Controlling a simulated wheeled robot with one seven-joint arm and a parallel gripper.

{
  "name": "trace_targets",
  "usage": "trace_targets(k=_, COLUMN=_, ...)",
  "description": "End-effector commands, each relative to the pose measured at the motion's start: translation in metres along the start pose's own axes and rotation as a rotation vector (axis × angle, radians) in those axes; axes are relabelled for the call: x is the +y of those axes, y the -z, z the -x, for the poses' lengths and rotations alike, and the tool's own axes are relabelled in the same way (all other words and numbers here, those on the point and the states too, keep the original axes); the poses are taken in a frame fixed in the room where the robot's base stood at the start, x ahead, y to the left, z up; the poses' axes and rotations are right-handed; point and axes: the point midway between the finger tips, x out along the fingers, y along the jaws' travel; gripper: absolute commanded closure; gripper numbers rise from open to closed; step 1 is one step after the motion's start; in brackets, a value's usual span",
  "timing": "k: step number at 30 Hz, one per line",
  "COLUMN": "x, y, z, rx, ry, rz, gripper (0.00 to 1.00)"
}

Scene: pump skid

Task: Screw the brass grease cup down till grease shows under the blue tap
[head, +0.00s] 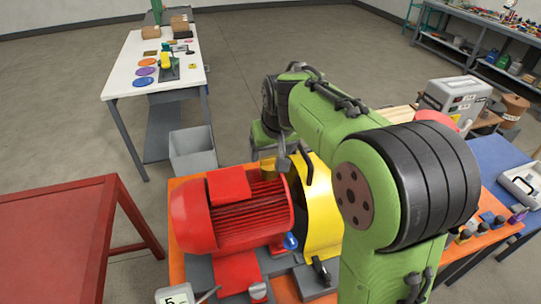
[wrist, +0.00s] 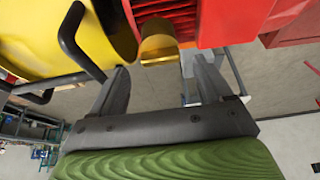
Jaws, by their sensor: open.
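The brass grease cup (wrist: 158,42) shows in the wrist view as a short gold cylinder between the yellow guard and the red motor. My gripper (wrist: 160,66) is open, with one finger on each side just short of the cup. I see no contact between the fingers and the cup. A small blue part (head: 290,241), perhaps the blue tap, sits at the motor's near right side. I cannot make out any grease.
The red motor (head: 235,215) and yellow guard (head: 322,215) stand close together on the orange bench. A black handle (wrist: 76,42) on the guard is close to my left finger in the wrist view. A grey bin (head: 192,150) stands on the floor behind.

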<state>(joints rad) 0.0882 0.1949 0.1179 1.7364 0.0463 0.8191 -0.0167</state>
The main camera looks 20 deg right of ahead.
Motion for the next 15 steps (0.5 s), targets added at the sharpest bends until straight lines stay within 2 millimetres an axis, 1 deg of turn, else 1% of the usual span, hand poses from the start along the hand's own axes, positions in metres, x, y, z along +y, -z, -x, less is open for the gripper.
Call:
trace_targets(k=1, x=0.0, y=-0.001, z=-0.01, rx=-0.003, ry=0.0, rz=0.001, gripper=0.21)
trace_targets(k=3, x=0.0, y=-0.001, z=-0.019, rx=-0.002, ry=0.0, rz=0.001, gripper=0.21)
trace_targets(k=6, x=0.0, y=0.0, z=-0.026, rx=0.001, ry=0.0, rz=0.001, gripper=0.21)
trace_targets(k=13, x=0.0, y=0.0, z=-0.027, rx=0.001, ry=0.0, rz=0.001, gripper=0.21)
trace_targets(k=14, x=0.0, y=0.0, z=-0.027, rx=0.001, ry=0.0, rz=0.001, gripper=0.23)
trace_targets(k=15, x=0.0, y=0.0, z=-0.027, rx=0.001, ry=0.0, rz=0.001, gripper=0.29)
